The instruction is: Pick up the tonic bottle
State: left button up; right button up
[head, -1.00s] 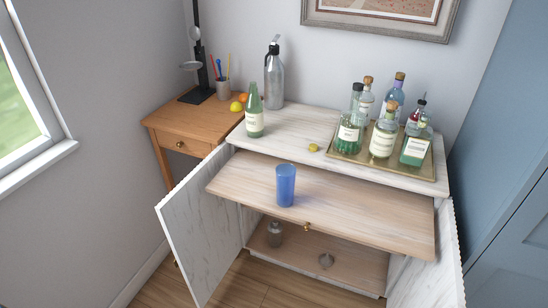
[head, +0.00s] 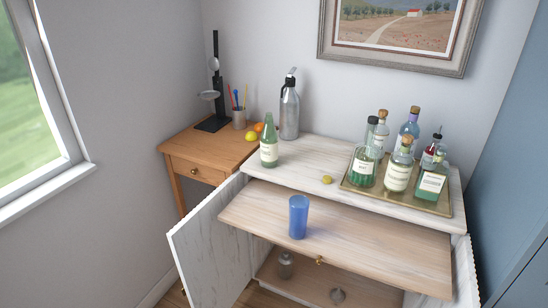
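A green glass bottle (head: 268,143) with a pale label stands upright at the left end of the white cabinet top (head: 315,155). It looks like the tonic bottle, though its label is too small to read. It stands apart from the other bottles, with free space around it on the top. Neither of my grippers is in view.
A gold tray (head: 395,201) holds several bottles at the right. A silver siphon (head: 289,112) stands behind the green bottle. A blue glass (head: 298,217) stands on the pulled-out shelf (head: 370,250). The left cabinet door (head: 215,245) is open. A small yellow-green fruit (head: 326,180) lies on the top.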

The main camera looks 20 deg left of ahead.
aim_at(269, 135)
jog(key=i+j+u, duration=0.35)
jog(key=i, duration=0.3)
jog(key=i+u, duration=0.3)
jog(key=i, duration=0.3)
